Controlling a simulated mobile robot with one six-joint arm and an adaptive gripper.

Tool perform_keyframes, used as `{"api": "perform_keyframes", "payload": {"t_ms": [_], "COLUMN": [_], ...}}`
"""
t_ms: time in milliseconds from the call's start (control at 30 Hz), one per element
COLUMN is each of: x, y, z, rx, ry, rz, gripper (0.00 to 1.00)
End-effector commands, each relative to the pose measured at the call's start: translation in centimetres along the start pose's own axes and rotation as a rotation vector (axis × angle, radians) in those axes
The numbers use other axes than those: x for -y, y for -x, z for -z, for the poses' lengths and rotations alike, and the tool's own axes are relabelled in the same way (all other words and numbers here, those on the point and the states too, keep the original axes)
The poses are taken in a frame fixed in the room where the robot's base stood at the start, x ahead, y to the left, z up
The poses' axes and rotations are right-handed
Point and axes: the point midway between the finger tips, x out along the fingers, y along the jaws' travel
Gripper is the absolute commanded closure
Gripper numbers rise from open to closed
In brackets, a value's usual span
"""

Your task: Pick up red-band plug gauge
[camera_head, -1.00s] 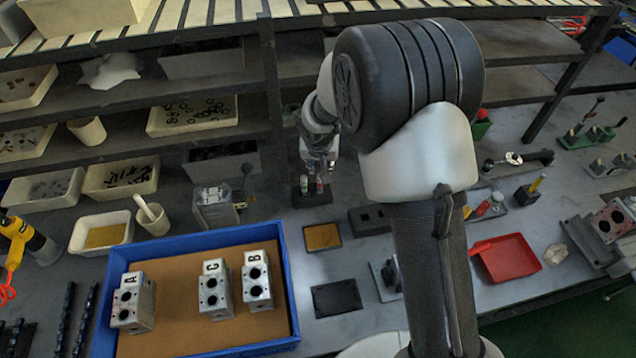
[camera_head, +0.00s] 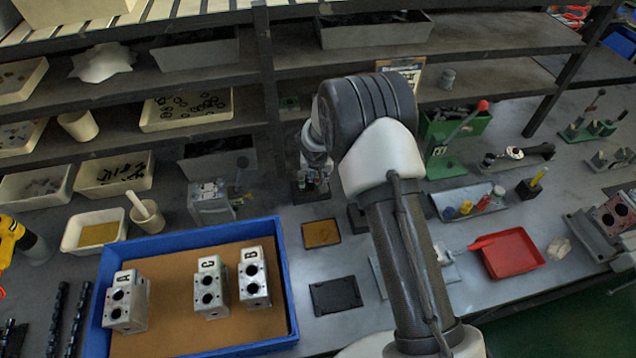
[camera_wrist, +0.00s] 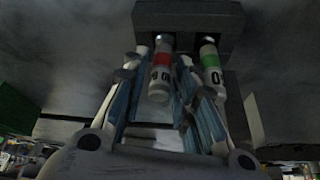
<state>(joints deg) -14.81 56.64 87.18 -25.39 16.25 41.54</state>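The red-band plug gauge (camera_wrist: 161,72) stands in a dark holder block (camera_wrist: 190,18) in the wrist view, its red band facing me. A green-band plug gauge (camera_wrist: 210,64) stands in the same block just to its right. My gripper (camera_wrist: 165,85) is open, with one finger left of the red-band gauge and the other between the two gauges or close by. I cannot tell whether either finger touches. In the head view the holder block (camera_head: 308,194) sits below my gripper (camera_head: 318,180), which largely hides the gauges.
A blue tray (camera_head: 287,290) with blocks A (camera_head: 126,300), C (camera_head: 210,288) and B (camera_head: 254,278) lies front left. A brown pad (camera_head: 321,233) and a black pad (camera_head: 335,295) lie in front of the holder. A shelf post (camera_head: 267,90) stands close behind left.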

Motion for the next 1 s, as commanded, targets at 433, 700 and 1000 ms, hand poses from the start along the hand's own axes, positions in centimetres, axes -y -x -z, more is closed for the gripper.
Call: {"api": "perform_keyframes", "payload": {"t_ms": [433,700,1000], "x": [0.01,0.02,0.02], "y": [-0.05,-0.03,0.43], "z": [0.06,0.09,0.30], "rx": [-0.001,-0.001,-0.002], "ry": [0.000,0.000,0.000], "rz": [0.000,0.001,0.000], "gripper": [0.89,1.00,1.00]}}
